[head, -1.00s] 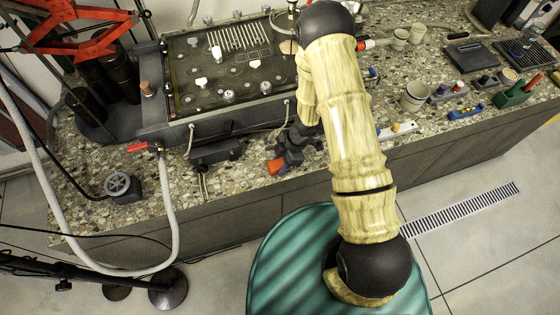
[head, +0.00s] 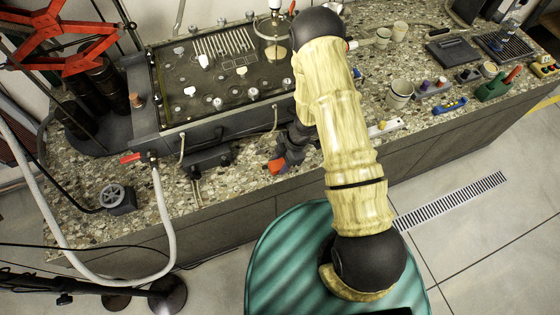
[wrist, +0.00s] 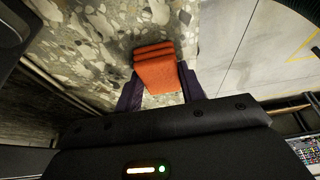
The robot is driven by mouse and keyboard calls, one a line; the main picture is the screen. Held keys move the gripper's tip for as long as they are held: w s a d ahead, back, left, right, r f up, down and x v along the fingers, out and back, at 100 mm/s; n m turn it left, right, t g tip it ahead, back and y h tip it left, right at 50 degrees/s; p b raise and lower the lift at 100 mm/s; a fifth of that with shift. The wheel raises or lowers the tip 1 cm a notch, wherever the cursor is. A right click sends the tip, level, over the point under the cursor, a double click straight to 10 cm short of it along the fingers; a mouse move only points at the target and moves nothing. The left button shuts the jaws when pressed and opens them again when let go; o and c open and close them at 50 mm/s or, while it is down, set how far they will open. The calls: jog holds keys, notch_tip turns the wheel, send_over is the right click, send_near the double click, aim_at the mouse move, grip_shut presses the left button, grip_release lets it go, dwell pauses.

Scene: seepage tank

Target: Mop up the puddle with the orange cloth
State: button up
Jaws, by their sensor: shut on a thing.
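The orange cloth (wrist: 156,72) is a folded, layered pad between the two dark fingers of my gripper (wrist: 160,92) in the wrist view. My gripper is shut on it. I cannot tell whether the cloth touches the counter. I cannot make out a puddle in either view; my arm hides part of the counter.
The seepage tank (head: 215,75) stands on the counter (head: 240,180) left of my gripper. A red-handled valve (head: 131,158) and pale hose (head: 167,215) are at its left.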

jog(key=shift+a, duration=0.1)
jog(key=shift+s+a, duration=0.25)
jog(key=shift+a, duration=0.5)
jog(key=shift+r, duration=0.15)
jog(key=shift+r+p, duration=0.65)
jog(key=shift+p, duration=0.3)
jog(key=shift+f, duration=0.1)
